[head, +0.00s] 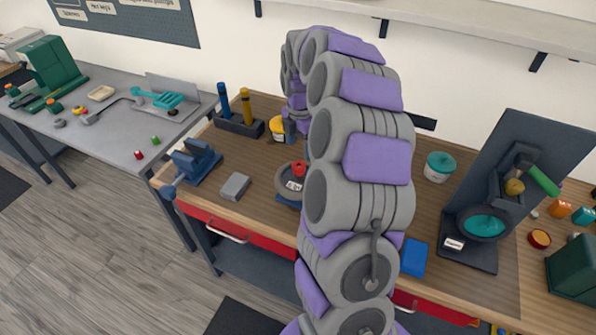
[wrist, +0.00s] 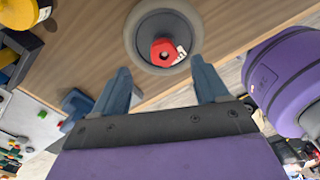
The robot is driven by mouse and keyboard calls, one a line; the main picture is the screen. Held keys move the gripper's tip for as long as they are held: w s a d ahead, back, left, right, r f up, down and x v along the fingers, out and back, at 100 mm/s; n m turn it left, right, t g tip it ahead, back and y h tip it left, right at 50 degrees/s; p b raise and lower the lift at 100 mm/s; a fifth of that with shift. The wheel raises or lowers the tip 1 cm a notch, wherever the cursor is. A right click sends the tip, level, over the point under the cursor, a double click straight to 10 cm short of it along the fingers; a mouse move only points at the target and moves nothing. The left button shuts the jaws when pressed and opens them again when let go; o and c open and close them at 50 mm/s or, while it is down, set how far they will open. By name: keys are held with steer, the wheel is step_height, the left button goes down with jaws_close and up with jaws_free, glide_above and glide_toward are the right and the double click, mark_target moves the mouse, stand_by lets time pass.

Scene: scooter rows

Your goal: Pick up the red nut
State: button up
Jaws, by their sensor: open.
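The red nut (wrist: 163,52), a six-sided piece with a hole, sits in a round dark dish (wrist: 145,27) in the wrist view. A white label is beside the nut. In the head view the red nut (head: 299,168) shows at the dish, left of my arm, which hides part of the dish. My gripper (wrist: 159,66) is open and empty. In the wrist view its two blue fingers point toward the dish, with the nut between their lines and apart from both. The height of the fingers above the nut is hard to tell.
A blue vise (head: 196,162) and grey block (head: 235,186) stand left of the dish on the wooden bench. A holder (head: 238,125) with blue and yellow rods and a yellow container (head: 278,129) stand behind. A dark upright stand (head: 520,180) is at right.

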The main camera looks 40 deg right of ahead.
mark_target(299, 166)
steer(key=f, duration=0.2)
steer(key=f+b, duration=0.1)
steer(key=f, duration=0.1)
steer(key=f+b, duration=0.1)
steer(key=f, duration=0.2)
steer(key=shift+s+a, duration=0.25)
steer(key=shift+a, duration=0.15)
steer(key=shift+f, duration=0.4)
steer(key=shift+r, duration=0.1)
steer(key=shift+c, duration=0.3)
steer(key=c, duration=1.1)
